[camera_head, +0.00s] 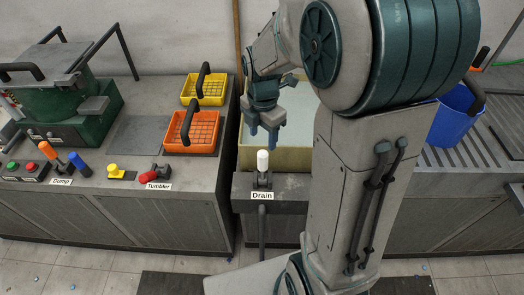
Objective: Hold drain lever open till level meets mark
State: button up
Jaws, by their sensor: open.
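The drain lever (262,162) has a white knob and stands upright on a dark base above a "Drain" label at the bench's front edge. Behind it is a tan-walled tank (270,159) holding pale grey-blue contents. My gripper (262,142) is open, points down and hangs just above and behind the white knob, apart from it as far as I can tell. My arm hides much of the tank's right side. I cannot make out a level mark.
Orange (190,131) and yellow (204,88) baskets with black handles stand left of the tank. Dump levers (79,164), a yellow switch (115,170) and a red tumbler lever (150,176) line the left bench. A blue bucket (452,118) stands at right on a slatted surface.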

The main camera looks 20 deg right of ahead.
aim_at(263, 152)
notch_tip(263, 152, down, 10)
jog(key=shift+f, duration=0.1)
dwell(0.4)
